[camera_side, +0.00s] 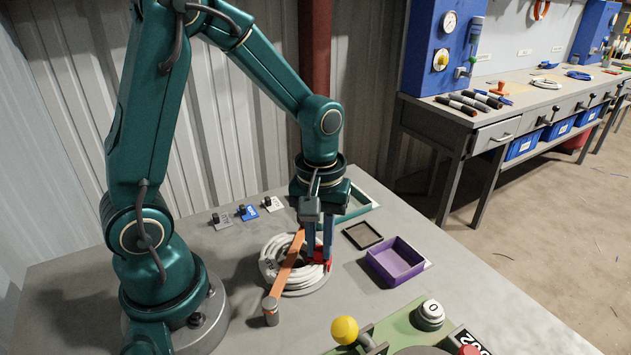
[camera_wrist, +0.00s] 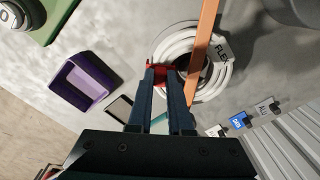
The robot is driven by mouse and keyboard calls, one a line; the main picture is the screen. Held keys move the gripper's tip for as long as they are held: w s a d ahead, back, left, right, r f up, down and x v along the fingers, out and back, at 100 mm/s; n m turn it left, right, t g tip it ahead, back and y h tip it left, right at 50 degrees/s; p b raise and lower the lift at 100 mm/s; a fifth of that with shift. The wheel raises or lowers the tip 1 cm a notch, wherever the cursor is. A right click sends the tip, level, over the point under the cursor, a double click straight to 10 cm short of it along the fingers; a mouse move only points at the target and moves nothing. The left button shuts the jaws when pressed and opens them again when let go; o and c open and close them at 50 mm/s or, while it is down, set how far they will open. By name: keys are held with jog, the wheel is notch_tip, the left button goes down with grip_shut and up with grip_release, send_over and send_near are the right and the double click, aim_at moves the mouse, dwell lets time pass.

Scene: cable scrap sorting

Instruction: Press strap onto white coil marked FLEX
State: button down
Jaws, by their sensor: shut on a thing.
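A flat orange strip (camera_side: 287,262) crosses over the coil, also seen in the wrist view (camera_wrist: 205,35). Its near end is by a short grey post (camera_side: 271,314). My gripper (camera_side: 320,260) points down at the coil's right side, its fingertips (camera_wrist: 165,75) shut on a small red piece (camera_wrist: 160,70). The red piece is at the coil's rim; the fingers partly hide it. Whether it touches the coil is unclear.
A purple open box (camera_side: 395,262) and a dark-framed square (camera_side: 363,236) are right of the coil. Several small tagged clips (camera_side: 247,212) sit at the back. A green panel with a yellow knob (camera_side: 344,330) stands at the front. Table is clear left of the coil.

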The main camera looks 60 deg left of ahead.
jog(key=c, duration=0.8)
grip_release()
jog(key=shift+o, duration=0.2)
jog(key=shift+r, duration=3)
